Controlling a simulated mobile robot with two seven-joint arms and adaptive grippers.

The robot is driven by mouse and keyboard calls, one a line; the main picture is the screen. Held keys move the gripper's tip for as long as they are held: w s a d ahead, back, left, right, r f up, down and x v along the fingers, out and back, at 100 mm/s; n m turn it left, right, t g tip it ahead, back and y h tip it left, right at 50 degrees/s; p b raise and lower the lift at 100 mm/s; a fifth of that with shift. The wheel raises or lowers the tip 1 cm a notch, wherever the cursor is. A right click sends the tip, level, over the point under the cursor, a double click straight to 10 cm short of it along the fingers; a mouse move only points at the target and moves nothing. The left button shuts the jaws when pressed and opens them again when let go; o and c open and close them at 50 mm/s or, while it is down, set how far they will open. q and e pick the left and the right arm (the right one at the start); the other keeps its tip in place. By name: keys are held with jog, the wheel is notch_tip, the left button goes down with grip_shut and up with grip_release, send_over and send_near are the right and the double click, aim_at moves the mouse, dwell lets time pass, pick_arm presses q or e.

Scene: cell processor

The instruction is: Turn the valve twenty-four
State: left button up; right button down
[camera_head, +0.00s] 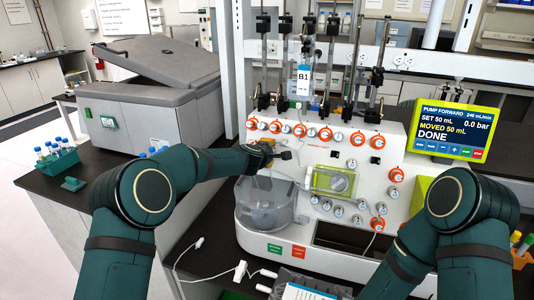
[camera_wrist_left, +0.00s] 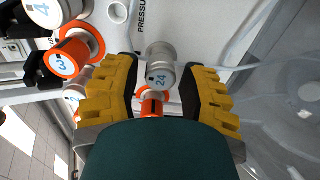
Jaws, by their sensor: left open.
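The valve numbered 24 (camera_wrist_left: 161,76) is a grey-silver knob on the white machine panel in the left wrist view. My left gripper (camera_wrist_left: 158,82) is open, with one yellow-and-black finger on each side of this knob. A gap shows between the knob and the fingers. In the head view my left gripper (camera_head: 273,153) is at the left part of the panel, and I cannot make out valve 24 behind it. My right arm comes in from the right, but its gripper is not in view.
A clear round vessel (camera_head: 265,205) stands below the gripper. The pump screen (camera_head: 450,130) reads DONE. Thin tubes cross the panel.

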pick_arm(q)
jog(key=v, duration=1.2)
